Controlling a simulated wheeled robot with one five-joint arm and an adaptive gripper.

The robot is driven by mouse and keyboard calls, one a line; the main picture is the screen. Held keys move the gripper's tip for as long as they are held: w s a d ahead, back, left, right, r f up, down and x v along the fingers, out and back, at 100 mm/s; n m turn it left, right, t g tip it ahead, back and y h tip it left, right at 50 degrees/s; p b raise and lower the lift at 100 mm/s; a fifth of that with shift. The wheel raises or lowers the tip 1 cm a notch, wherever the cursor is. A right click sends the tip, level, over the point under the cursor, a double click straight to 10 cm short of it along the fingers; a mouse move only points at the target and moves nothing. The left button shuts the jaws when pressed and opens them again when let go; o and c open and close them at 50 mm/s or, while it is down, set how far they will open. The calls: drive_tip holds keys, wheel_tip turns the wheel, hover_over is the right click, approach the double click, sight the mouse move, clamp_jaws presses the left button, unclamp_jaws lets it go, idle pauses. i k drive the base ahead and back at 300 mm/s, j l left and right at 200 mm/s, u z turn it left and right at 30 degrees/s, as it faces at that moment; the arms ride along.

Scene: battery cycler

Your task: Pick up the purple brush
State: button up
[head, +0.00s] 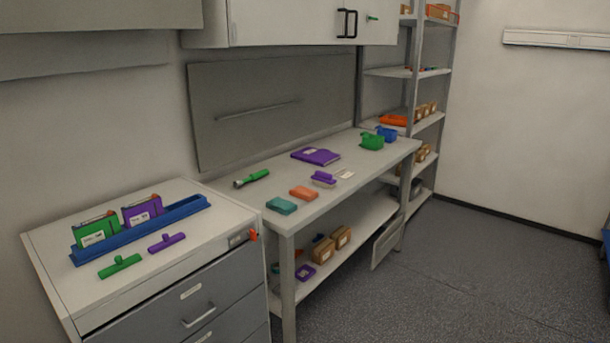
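A small purple block-shaped item with a pale grey lower part (323,178) stands on the workbench, near the middle of its top; it looks like a brush. A purple T-shaped item (167,242) lies on the drawer cabinet top, in front of the blue tray; at this size I cannot tell whether it is a brush too. My gripper is not in view, so its state does not show.
The workbench (330,196) also bears a purple book (316,156), a green flashlight (252,178), teal (281,205) and orange (303,193) blocks, and green (372,141) and blue (387,134) bins. A blue tray (90,256) and green T-shaped item (119,266) are on the cabinet.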

sight(324, 179)
drive_tip(key=i+z, duration=0.3)
drive_tip(key=i, duration=0.25)
drive_tip(key=i+z, duration=0.25)
drive_tip(key=i, duration=0.3)
drive_tip(key=i+j+z, duration=0.15)
drive_tip(key=i+z, duration=0.15)
drive_tip(key=i, duration=1.05)
drive_tip(key=i+j+u, duration=0.1)
drive_tip(key=i+u, duration=0.35)
drive_tip(key=i+l+u, duration=0.1)
drive_tip(key=i+u, duration=0.45)
drive_tip(key=u, duration=0.25)
drive_tip(key=i+u, duration=0.15)
drive_tip(key=u, duration=0.25)
drive_tip(key=i+l+u, duration=0.1)
drive_tip(key=u, duration=3.15)
